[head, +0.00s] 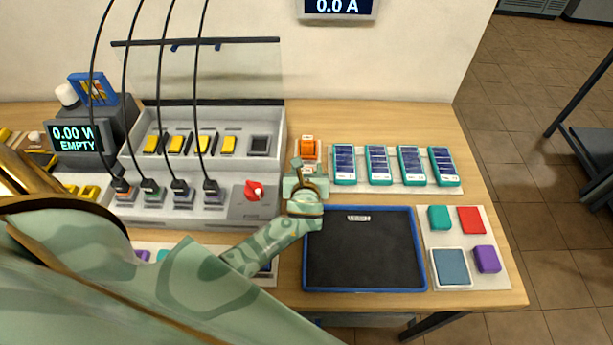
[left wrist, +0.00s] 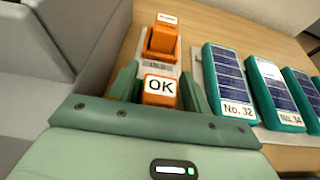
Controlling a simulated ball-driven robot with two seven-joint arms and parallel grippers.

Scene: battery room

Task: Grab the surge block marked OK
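The surge block marked OK (left wrist: 160,90) is orange with a white label on its face and shows in the left wrist view. My left gripper (left wrist: 160,88) has one green finger on each side of it, spread apart. I cannot tell whether either finger touches it. A second orange block (left wrist: 164,42) with a small label, too blurred to read, stands behind it; it also shows in the head view (head: 308,148). In the head view my left gripper (head: 305,182) hides the OK block. My right gripper is not in view.
Several teal modules (head: 378,165) stand in a row to the right. A dark tray with a blue rim (head: 304,262) lies in front. A grey charging rack (head: 260,202) with a red knob (head: 254,190) and cables stands close on the left. The tray is empty except for a small label.

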